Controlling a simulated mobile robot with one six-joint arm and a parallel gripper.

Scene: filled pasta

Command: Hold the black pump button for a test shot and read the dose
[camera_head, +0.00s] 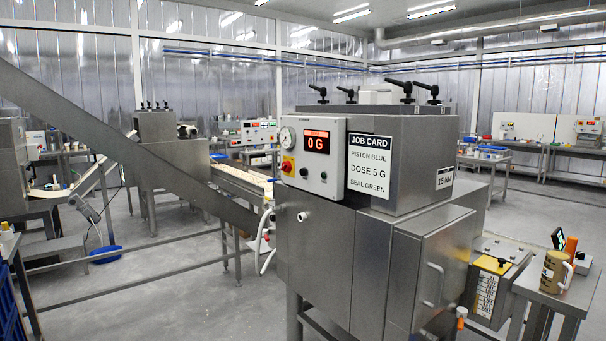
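The filling machine (330,245) is a large stainless steel cabinet in the middle of the head view. Its white control panel (312,184) carries a red digital display (316,142) that reads "0 G". A small dark round control (304,172) sits below the display, with another (323,176) to its right. I cannot tell which one is the black pump button. A white job card (369,166) right of the panel reads "PISTON BLUE, DOSE 5 G, SEAL GREEN". My gripper is not in view.
A round gauge (287,138) and a red-and-yellow switch (288,166) are on the panel's left. A sloping grey beam (120,145) crosses the left side. Open floor (185,265) lies left of the machine.

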